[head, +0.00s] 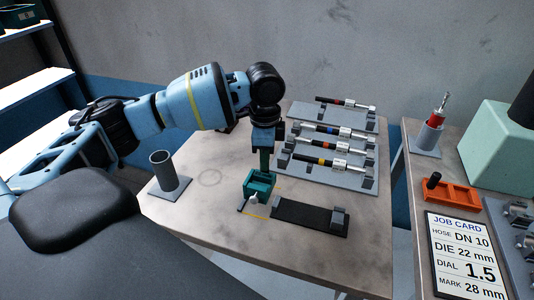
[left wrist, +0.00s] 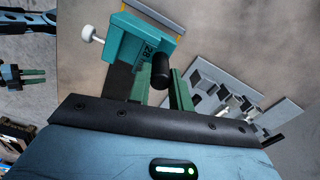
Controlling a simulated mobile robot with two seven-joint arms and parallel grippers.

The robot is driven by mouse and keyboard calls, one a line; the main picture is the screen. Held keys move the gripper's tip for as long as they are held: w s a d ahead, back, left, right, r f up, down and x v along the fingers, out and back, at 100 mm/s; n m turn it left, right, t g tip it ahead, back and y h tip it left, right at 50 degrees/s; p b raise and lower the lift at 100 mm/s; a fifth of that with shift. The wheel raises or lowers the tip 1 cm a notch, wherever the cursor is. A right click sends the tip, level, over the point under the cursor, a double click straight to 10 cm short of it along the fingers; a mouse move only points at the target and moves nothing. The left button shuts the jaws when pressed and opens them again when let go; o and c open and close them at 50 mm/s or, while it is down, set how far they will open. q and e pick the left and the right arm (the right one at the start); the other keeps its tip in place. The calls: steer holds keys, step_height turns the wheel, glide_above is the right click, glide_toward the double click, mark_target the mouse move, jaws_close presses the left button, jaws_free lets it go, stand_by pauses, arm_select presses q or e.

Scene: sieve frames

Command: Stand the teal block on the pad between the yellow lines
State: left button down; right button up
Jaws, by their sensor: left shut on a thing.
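The teal block (head: 257,187) is held upright under my left gripper (head: 264,163) at the table's middle. In the left wrist view the teal block (left wrist: 145,42) shows the number 28, a white knob (left wrist: 88,33) and a black knob (left wrist: 161,70). My left gripper (left wrist: 155,92) is shut on it. A yellow line (head: 255,215) shows in front of the block, and yellow marks show past it in the wrist view. The block hides most of the pad there; I cannot tell whether it touches. My right gripper (left wrist: 33,76) appears small at the wrist view's left edge, fingers apart and empty.
A black strip with a grey end block (head: 310,216) lies just right of the teal block. A grey cup (head: 168,175) stands left. Racks of tools (head: 325,165) stand behind. A job card (head: 462,257) and an orange tray (head: 452,194) are on the right table.

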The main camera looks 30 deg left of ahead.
steer(key=shift+w, duration=0.1)
arm_select(q)
steer(key=shift+w+r+p, duration=0.1)
steer(key=shift+r+p, duration=0.05)
steer(key=shift+p, duration=0.15)
steer(key=shift+f, duration=1.5)
arm_select(e)
steer(key=shift+w+d+r, duration=0.1)
steer(key=shift+w+r, duration=0.05)
steer(key=shift+w, duration=0.05)
steer(key=shift+w+r, duration=0.35)
steer(key=shift+r, duration=0.05)
arm_select(q)
steer(key=shift+f, duration=0.6)
steer(key=c, duration=1.2)
jaws_free()
